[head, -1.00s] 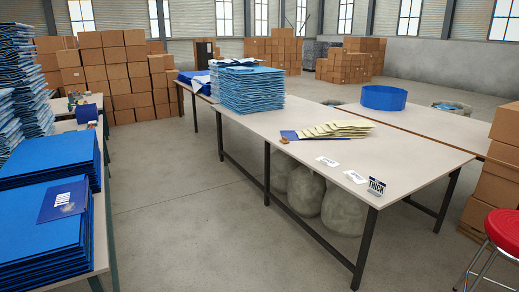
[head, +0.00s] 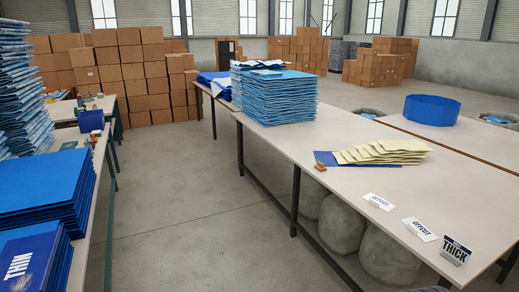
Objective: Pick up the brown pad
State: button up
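A small brown block (head: 320,167), which looks like the brown pad, lies on the long pale table (head: 290,146) near its left edge. It sits just in front of a dark blue sheet (head: 326,158). A fanned stack of pale yellow sheets (head: 385,151) lies on and beside the blue sheet, to the right of the block. The block is small in the view, so its details cannot be told. My gripper is not in view.
A tall stack of blue sheets (head: 275,95) stands farther back on the table. White cards (head: 420,229) and a "THICK" sign (head: 455,250) stand at the front right. Another table with blue stacks (head: 40,190) is at left. The floor aisle (head: 190,220) between them is clear.

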aim_at(320, 167)
jog(key=i, duration=1.85)
jog(key=i+l+u, duration=0.15)
jog(key=i+u, duration=0.25)
jog(key=i, duration=0.3)
jog(key=i+l+u, duration=0.4)
jog(key=i, duration=0.3)
jog(key=i+l+u, duration=0.4)
jog(key=i+l, duration=0.2)
jog(key=i, duration=0.05)
